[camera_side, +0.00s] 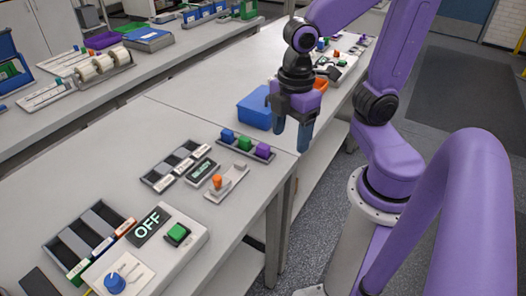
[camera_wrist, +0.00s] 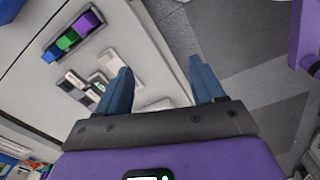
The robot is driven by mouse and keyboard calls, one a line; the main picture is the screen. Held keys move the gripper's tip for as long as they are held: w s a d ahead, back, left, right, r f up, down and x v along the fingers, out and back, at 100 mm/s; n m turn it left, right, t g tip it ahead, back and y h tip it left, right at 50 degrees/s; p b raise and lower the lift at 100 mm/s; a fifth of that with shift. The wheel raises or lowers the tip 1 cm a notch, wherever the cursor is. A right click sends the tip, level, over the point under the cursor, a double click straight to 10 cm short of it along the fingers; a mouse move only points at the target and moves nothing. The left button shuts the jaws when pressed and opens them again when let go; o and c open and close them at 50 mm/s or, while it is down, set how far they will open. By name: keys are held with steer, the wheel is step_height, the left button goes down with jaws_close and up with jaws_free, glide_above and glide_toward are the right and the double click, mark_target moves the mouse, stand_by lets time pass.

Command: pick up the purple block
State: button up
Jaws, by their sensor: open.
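The purple block (camera_side: 263,150) is the right one in a row of blocks in a small dark tray (camera_side: 261,159) near the table's right edge. It also shows in the wrist view (camera_wrist: 86,22) at the upper left, at the top end of the row. The green block (camera_side: 244,143) sits beside it, and the blue block (camera_side: 227,135) is at the other end. My gripper (camera_side: 291,141) is open and empty, with its blue fingers pointing down beside the table edge, right of the blocks.
A blue bin (camera_side: 255,108) stands behind the tray. Open floor (camera_side: 262,225) lies right of the table.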

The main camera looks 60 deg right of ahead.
steer(key=w+d+r+n, duration=0.1)
steer(key=w+d+n, duration=0.15)
steer(key=w, duration=0.45)
steer(key=r+n, duration=0.2)
glide_above(263, 146)
steer(key=shift+m, duration=0.25)
steer(key=f, duration=1.2)
steer(key=shift+s+d+f, duration=0.1)
steer(key=shift+d+f, duration=0.1)
steer(key=shift+d, duration=0.1)
steer(key=shift+a+f, duration=0.15)
steer(key=shift+f, duration=1.2)
steer(key=shift+a+f, duration=0.1)
steer(key=shift+f, duration=1.25)
steer(key=c, duration=1.1)
